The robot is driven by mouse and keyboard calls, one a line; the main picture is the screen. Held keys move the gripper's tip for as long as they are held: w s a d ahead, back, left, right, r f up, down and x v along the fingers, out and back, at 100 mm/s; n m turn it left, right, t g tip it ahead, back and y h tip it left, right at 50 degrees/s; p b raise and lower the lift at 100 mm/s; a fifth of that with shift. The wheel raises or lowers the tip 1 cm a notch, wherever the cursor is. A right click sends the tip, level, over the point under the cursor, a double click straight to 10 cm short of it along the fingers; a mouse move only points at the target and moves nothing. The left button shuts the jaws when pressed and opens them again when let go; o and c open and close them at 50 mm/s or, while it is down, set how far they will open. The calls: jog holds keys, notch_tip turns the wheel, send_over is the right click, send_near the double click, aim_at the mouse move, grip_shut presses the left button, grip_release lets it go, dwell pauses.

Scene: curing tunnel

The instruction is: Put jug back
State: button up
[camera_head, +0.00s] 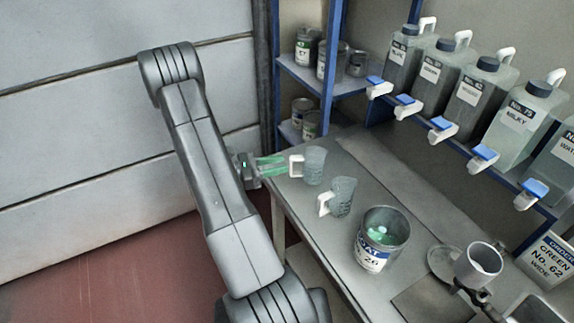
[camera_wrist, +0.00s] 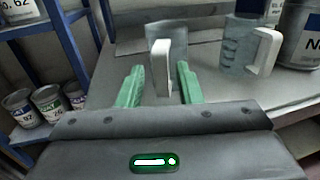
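A clear jug (camera_head: 315,165) with a white handle stands upright at the left end of the grey table. A second clear jug (camera_head: 343,196) with a white handle stands just to its right. My gripper (camera_head: 272,166) is just left of the first jug, its green fingers pointing at the handle. In the wrist view my gripper (camera_wrist: 160,85) is open, and the first jug's white handle (camera_wrist: 161,66) stands between or just beyond the fingertips. No contact shows. The second jug (camera_wrist: 238,48) is to the right in the wrist view.
A can (camera_head: 371,258) with green contents stands on the table (camera_head: 325,235), right of the jugs. A white cup (camera_head: 479,264) is farther right. Large jerrycans (camera_head: 480,90) with blue-topped taps line the rack behind. A blue shelf (camera_head: 302,72) with cans stands at the back left.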

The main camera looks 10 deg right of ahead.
jog(key=s+a+b, duration=0.1)
jog(key=a, duration=0.7)
jog(key=shift+s+b, duration=0.15)
jog(key=shift+b, duration=0.2)
